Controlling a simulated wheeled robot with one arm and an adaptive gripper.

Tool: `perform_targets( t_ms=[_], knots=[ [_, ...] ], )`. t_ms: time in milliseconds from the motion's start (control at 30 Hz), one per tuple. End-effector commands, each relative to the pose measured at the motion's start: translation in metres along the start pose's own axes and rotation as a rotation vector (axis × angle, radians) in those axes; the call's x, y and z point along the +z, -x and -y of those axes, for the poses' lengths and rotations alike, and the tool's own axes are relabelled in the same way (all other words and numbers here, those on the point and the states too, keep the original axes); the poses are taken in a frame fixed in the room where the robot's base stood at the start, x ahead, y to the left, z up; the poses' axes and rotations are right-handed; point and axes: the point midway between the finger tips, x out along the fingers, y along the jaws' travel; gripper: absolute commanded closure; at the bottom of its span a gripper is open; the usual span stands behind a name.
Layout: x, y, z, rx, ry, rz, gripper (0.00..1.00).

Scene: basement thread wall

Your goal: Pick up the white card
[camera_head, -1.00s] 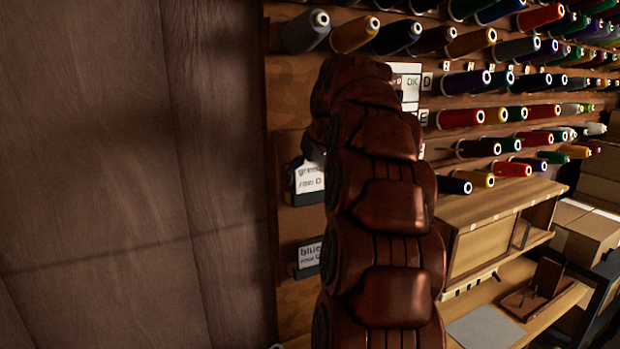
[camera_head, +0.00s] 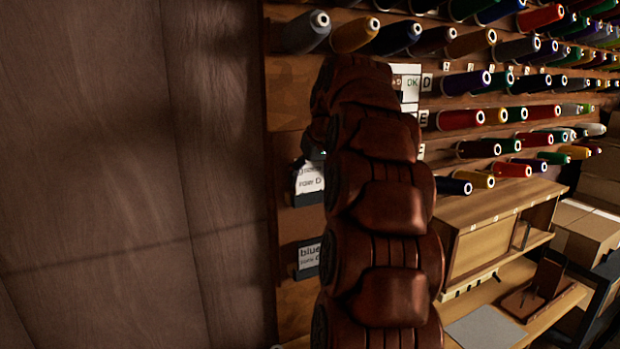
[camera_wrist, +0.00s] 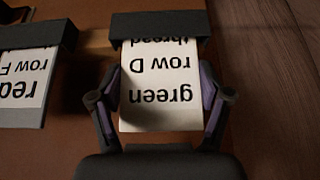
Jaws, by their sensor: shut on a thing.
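My gripper is mostly hidden behind my arm there. I cannot tell whether the card is clear of the holder.
A second card, "red row F" (camera_wrist: 22,78), sits in its own holder beside it. Below in the head view is a "blue" card (camera_head: 310,255). Rows of thread spools (camera_head: 460,118) project at right. A plain wooden panel (camera_head: 100,170) stands at left.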

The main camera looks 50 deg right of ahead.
Motion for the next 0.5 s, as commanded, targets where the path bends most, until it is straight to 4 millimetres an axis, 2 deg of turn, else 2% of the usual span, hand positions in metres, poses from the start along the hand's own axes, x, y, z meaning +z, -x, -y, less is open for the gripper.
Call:
perform_targets(
  t_ms=[500],
  knots=[
    [-0.013,0.021,0.000,0.001,0.000,-0.002,0.38]
  ],
)
